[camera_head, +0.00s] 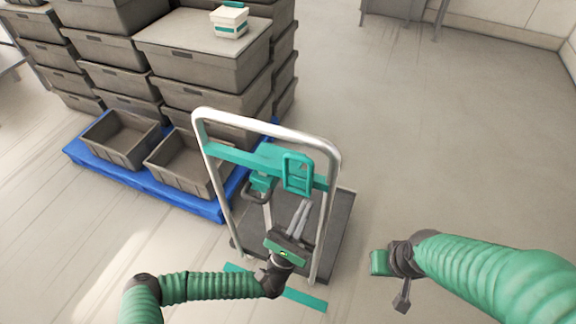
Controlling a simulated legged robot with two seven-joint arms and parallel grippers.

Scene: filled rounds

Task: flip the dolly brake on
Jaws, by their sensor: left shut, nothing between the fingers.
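The dolly (347,215) has a dark platform and an upright silver tube handle (265,131). A green crossbar (232,157) spans the handle.
Stacked grey crates (205,60) stand behind on a blue pallet (150,183), with two open crates at its front, close left of the dolly. A white tub (229,24) sits on top. Green tape (306,299) marks the floor. The floor to the right is clear.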

